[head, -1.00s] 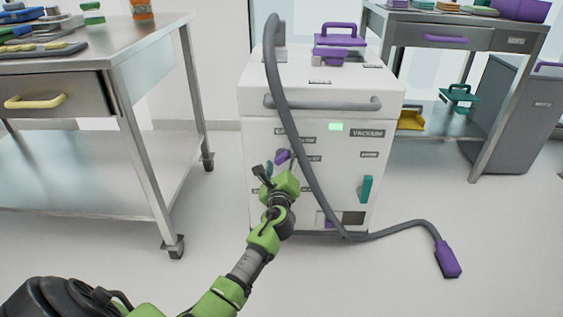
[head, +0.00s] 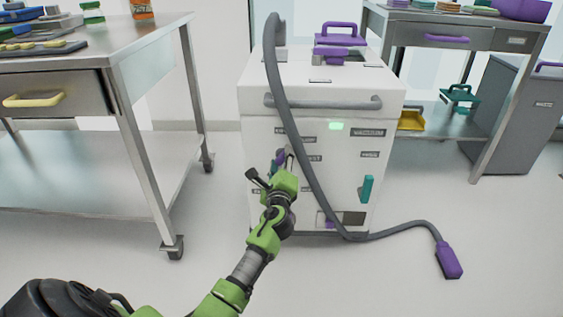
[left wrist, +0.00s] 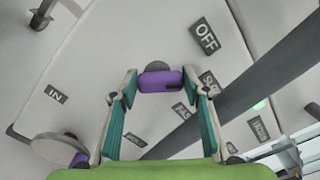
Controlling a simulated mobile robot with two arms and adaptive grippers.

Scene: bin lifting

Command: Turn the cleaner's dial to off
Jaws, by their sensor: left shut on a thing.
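The cleaner is a white cabinet (head: 330,190) with a grey top handle and a VACUUM label on its front. Its purple dial (left wrist: 160,78) sits between the teal fingertips of my left gripper (left wrist: 160,88), which is shut on it. In the head view the dial (head: 280,157) shows just past the green gripper (head: 279,168) and is partly covered. The OFF label (left wrist: 205,37) lies up and right of the dial in the left wrist view. Another label, which seems to read FAST (left wrist: 182,111), lies below right. My right gripper is not in view.
A grey hose (head: 305,165) hangs across the cabinet front close to my gripper, ending in a purple nozzle (head: 449,259) on the floor. A green light (head: 336,126) is lit. Steel tables (head: 115,60) stand left and at the back right.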

